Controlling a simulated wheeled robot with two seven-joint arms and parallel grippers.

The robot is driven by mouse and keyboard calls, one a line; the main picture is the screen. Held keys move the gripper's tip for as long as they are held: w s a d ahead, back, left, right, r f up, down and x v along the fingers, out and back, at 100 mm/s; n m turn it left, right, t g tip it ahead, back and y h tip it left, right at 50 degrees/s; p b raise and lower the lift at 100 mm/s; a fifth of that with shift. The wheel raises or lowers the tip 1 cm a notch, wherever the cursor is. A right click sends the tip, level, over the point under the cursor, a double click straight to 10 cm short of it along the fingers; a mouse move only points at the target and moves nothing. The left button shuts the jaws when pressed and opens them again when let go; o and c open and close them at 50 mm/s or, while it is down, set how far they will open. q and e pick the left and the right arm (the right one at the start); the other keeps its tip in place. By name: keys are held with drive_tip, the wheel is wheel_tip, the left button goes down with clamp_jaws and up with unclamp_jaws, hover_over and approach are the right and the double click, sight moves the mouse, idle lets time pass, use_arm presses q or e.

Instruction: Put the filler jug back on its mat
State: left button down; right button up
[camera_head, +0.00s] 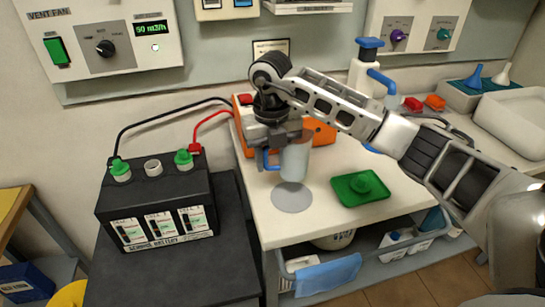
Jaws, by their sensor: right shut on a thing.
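My right gripper (277,143) reaches in from the right over the white bench and is shut on the filler jug (297,162). The jug is a pale grey cylinder with a blue handle (270,160) on its left side. It looks upright. Its lower edge shows at the back edge of the round grey mat (291,199); I cannot tell whether it touches the mat or hangs just above. The gripper hides the jug's upper part. The front of the mat is bare. My left gripper is not in view.
A green tray (348,199) holding a green cap stands right of the mat. An orange device (320,134) stands behind the jug. A black battery (155,200) with red and black cables stands to the left. A white bottle with a blue top (367,62) is behind my arm.

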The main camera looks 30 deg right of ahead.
sight(273, 168)
drive_tip(key=shift+f, duration=0.2)
drive_tip(key=shift+f+b, duration=0.9)
drive_tip(key=shift+f, duration=0.05)
wheel_tip(273, 168, down, 4)
drive_tip(key=b, duration=0.2)
drive_tip(key=shift+r+b, duration=0.15)
drive_tip(key=shift+b, duration=0.2)
drive_tip(key=shift+f+b, duration=0.3)
drive_tip(key=shift+f, duration=0.15)
use_arm(q)
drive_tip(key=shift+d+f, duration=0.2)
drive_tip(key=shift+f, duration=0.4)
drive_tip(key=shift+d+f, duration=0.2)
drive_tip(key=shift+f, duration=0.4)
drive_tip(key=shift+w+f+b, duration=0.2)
drive_tip(key=shift+b, duration=0.1)
use_arm(e)
drive_tip(key=shift+f, duration=0.4)
drive_tip(key=o, duration=1)
